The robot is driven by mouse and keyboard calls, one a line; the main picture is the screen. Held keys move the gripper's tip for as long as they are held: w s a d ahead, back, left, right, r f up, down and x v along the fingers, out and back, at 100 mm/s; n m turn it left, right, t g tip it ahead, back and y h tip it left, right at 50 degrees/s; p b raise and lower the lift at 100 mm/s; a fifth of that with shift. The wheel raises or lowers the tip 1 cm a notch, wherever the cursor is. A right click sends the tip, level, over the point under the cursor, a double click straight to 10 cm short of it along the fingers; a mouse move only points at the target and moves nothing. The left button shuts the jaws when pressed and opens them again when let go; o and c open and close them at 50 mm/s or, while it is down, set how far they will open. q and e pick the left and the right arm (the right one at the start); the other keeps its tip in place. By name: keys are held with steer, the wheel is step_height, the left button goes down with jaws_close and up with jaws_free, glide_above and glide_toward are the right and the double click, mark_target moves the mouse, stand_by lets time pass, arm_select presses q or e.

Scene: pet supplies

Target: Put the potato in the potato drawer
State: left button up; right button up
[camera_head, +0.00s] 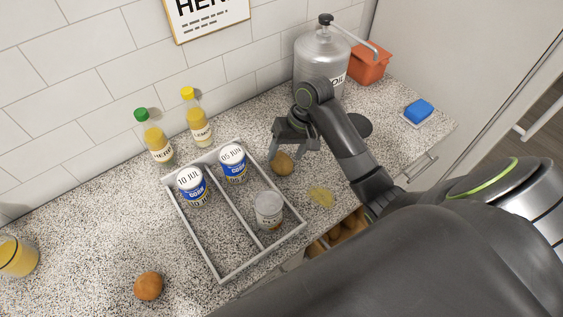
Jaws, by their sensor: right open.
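A brown potato-like item (283,163) lies on the speckled counter, just right of the white divided tray. My right gripper (291,149) is open above and right beside it; whether a finger touches it I cannot tell. A second round, orange-brown item (148,286) lies on the counter at the front left; I cannot tell if it is a potato or an onion. An open drawer (343,231) under the counter edge shows brown items inside, and my right arm hides part of it. My left gripper is not in view.
The tray (222,276) holds two blue-labelled tubs (191,187) and a clear jar (268,210). Two yellow bottles (158,143) stand behind it. A yellow patch (321,195) lies near the edge. An oil canister (319,58), orange container (369,64) and blue sponge (419,110) are at right.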

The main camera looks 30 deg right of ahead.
mark_target(284, 158)
steer(key=shift+x, duration=1.4)
steer(key=c, duration=0.8)
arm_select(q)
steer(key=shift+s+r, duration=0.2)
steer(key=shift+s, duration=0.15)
arm_select(e)
steer(key=shift+c, duration=0.2)
steer(key=shift+r, duration=0.15)
steer(key=shift+r, duration=0.4)
step_height(284, 158, up, 3)
steer(key=shift+r, duration=0.15)
step_height(284, 158, up, 5)
steer(key=p, duration=0.2)
steer(key=shift+f+p, duration=0.2)
steer(key=shift+p, duration=0.15)
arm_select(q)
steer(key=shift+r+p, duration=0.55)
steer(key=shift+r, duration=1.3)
arm_select(e)
steer(key=shift+r, duration=0.6)
